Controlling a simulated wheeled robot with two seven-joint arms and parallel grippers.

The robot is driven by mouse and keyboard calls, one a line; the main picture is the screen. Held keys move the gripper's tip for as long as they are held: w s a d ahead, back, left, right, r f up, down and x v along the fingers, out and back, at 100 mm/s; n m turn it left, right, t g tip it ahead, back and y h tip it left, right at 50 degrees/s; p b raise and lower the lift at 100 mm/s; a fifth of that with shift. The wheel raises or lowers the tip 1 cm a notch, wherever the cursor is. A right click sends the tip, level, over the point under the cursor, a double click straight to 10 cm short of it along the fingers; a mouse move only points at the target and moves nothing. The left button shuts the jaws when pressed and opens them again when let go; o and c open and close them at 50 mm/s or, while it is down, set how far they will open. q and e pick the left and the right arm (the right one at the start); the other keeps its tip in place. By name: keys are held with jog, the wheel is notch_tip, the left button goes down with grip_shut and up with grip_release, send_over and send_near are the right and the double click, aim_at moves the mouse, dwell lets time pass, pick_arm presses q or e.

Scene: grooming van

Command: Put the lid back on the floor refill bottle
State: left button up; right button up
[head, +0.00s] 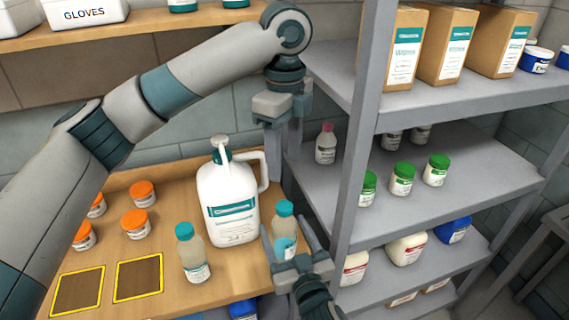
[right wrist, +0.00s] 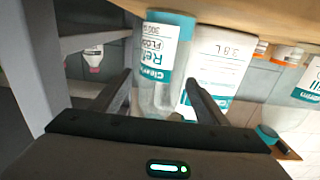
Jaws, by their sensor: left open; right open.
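The floor refill bottle (head: 284,225), clear with a teal top (head: 283,208), stands upright at the right end of the wooden counter. Its "Refill" label (right wrist: 163,50) shows in the right wrist view. I cannot tell whether the teal top is seated, and I see no loose lid. My right gripper (head: 283,224) is open, with one finger on each side of the bottle; contact cannot be told. Its fingers also show in the right wrist view (right wrist: 159,80). My left gripper (head: 283,148) is open and empty, pointing down above and behind the bottle.
A large white jug (head: 228,200) stands close left of the bottle. A similar teal-capped bottle (head: 193,255) is in front of the jug. Orange-lidded jars (head: 140,223) and yellow-framed squares (head: 138,278) are farther left. A grey shelf rack (head: 352,150) stands close on the right.

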pick_arm(q)
notch_tip(320, 180, down, 4)
jog(key=b, duration=0.4)
jog(key=shift+f, duration=0.1)
pick_arm(e)
jog(key=v, duration=1.7)
pick_arm(q)
jog(key=shift+s, duration=0.1)
